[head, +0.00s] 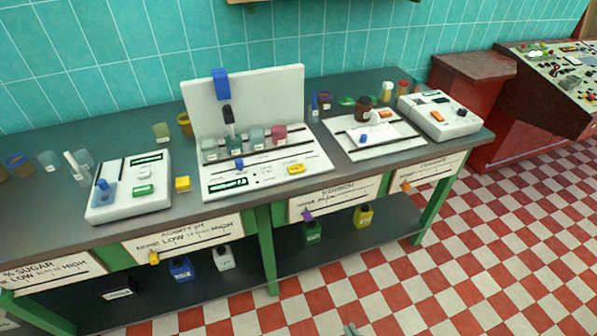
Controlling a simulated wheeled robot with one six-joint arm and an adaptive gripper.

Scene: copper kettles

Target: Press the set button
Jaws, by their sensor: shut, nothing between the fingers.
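Several bench devices carry coloured buttons, and their lettering is too small to read, so I cannot tell which is the set button. The left white device (112,208) has a green button (143,190) and a blue knob. The middle white device (250,181) has a yellow button (296,169), a blue knob and a dark display. The flat white device (375,150) and the far right device (452,127) have orange parts. A small grey tip, apparently my gripper (351,329), shows at the bottom edge, well below and apart from the devices. Most of it is out of frame.
The dark bench (195,207) has green legs and a lower shelf with several bottles. Cups stand around the devices, and a brown jar (363,115) stands on the flat device. The checkered floor (440,290) in front is clear. A red cabinet (500,130) stands at right.

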